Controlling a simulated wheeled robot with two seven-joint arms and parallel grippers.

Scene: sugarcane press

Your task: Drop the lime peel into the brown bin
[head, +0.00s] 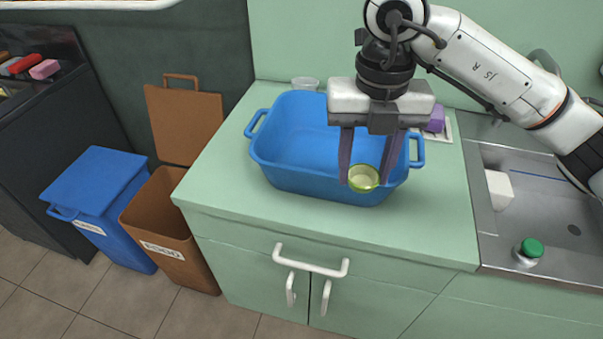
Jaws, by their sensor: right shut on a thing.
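The lime peel (363,179) is a small green cup-shaped half with a pale inside. My right gripper (366,181) is shut on it and holds it in front of the near right wall of the blue tub on the counter. The brown bin (170,233) stands on the floor left of the counter, with its brown lid (184,122) raised at the back. The bin's mouth is open, well to the left of the gripper and lower. My left gripper is not in view.
The blue tub (290,130) stands on the green counter (420,232). A blue bin (110,213) with a shut lid stands left of the brown one. A clear cup (305,84) is behind the tub. A sink (545,215) with a green-capped bottle (530,250) is at right.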

